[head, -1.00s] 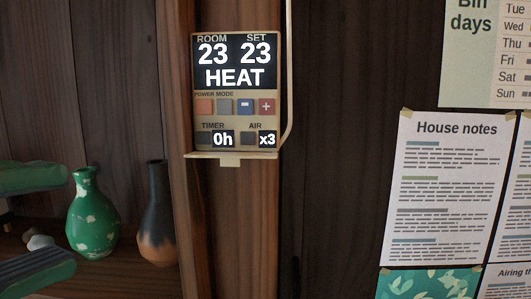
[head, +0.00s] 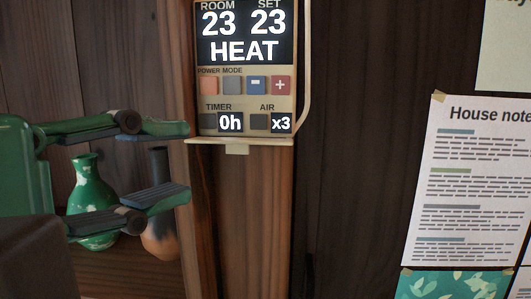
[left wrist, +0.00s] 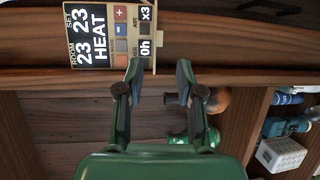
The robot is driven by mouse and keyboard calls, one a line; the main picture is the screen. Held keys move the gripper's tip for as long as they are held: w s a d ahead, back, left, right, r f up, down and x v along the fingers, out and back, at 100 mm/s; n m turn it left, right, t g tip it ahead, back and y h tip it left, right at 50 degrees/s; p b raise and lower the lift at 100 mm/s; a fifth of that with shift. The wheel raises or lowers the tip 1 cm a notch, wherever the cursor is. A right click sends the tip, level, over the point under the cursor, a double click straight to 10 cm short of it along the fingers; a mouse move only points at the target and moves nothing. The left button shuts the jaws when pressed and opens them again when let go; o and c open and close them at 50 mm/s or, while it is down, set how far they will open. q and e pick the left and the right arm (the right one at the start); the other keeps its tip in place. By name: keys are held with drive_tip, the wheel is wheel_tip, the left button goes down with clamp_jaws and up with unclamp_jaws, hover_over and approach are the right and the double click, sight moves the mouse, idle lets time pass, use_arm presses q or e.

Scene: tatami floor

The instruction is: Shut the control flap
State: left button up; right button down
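The control panel (head: 245,85) is on a wooden post, with a lit display reading 23, 23 and HEAT and coloured buttons below. Its control flap (head: 240,142) is open, sticking out like a ledge at the panel's bottom edge, with a small tab (head: 237,149) in front. My left gripper (head: 186,160) is open and empty, to the left of the flap, one fingertip near the flap's left end. The left wrist view shows the panel (left wrist: 98,35) turned sideways, with the flap (left wrist: 155,42) just beyond the open fingers (left wrist: 158,72). My right gripper is not in view.
A green vase (head: 88,185) and a dark, brown-based vase (head: 160,240) stand on a shelf behind my left gripper. Paper notes (head: 470,185) hang on the right wall. Space below the flap looks clear.

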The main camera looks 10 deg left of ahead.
sight(236, 150)
use_arm(q)
drive_tip(key=b+x, duration=0.1)
drive_tip(key=x, duration=0.8)
drive_tip(key=shift+w, duration=0.1)
